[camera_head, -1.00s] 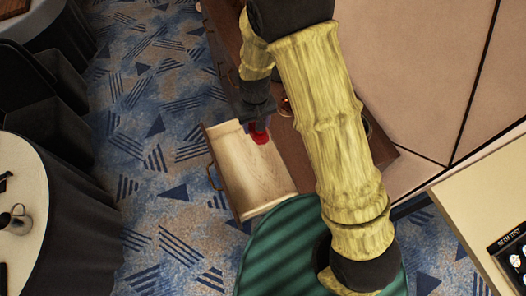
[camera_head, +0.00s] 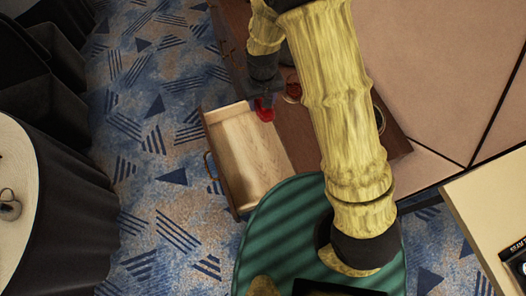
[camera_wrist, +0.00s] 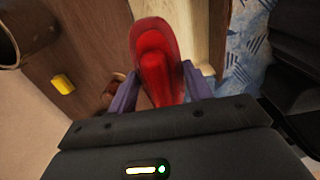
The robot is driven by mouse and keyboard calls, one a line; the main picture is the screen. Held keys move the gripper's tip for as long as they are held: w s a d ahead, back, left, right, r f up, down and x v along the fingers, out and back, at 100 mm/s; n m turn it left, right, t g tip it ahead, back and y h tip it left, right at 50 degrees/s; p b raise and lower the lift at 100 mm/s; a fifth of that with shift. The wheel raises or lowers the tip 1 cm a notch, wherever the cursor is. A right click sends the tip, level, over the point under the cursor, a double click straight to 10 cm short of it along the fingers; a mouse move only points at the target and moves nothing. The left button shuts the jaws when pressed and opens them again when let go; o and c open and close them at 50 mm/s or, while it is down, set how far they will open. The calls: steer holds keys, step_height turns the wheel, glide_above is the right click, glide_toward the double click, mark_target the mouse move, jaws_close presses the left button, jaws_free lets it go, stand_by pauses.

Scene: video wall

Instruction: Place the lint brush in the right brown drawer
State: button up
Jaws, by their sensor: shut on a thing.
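A red lint brush (camera_wrist: 152,55) is held between the purple fingers of my gripper (camera_wrist: 160,90). In the head view the red brush (camera_head: 264,111) shows just below my gripper (camera_head: 263,94), at the far right corner of an open drawer (camera_head: 246,158). The drawer has a pale wooden inside that looks empty and a brown front with a handle on the left. In the wrist view the pale drawer (camera_wrist: 204,35) lies to the right of the brush and the brown cabinet top to its left. Whether the brush is fully over the drawer is unclear.
The brown cabinet top (camera_head: 296,143) holds a small amber-brown item (camera_head: 293,88); a yellow block (camera_wrist: 63,83) and a dark mug-like thing (camera_wrist: 28,28) show in the wrist view. A round table (camera_head: 20,205) stands left. Carpet (camera_head: 165,130) lies between.

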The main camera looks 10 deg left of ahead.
steer(key=b, duration=2.7)
glide_above(263, 152)
step_height(263, 152, down, 28)
steer(key=shift+a, duration=0.1)
steer(key=shift+f, duration=3.1)
steer(key=shift+f, duration=1.9)
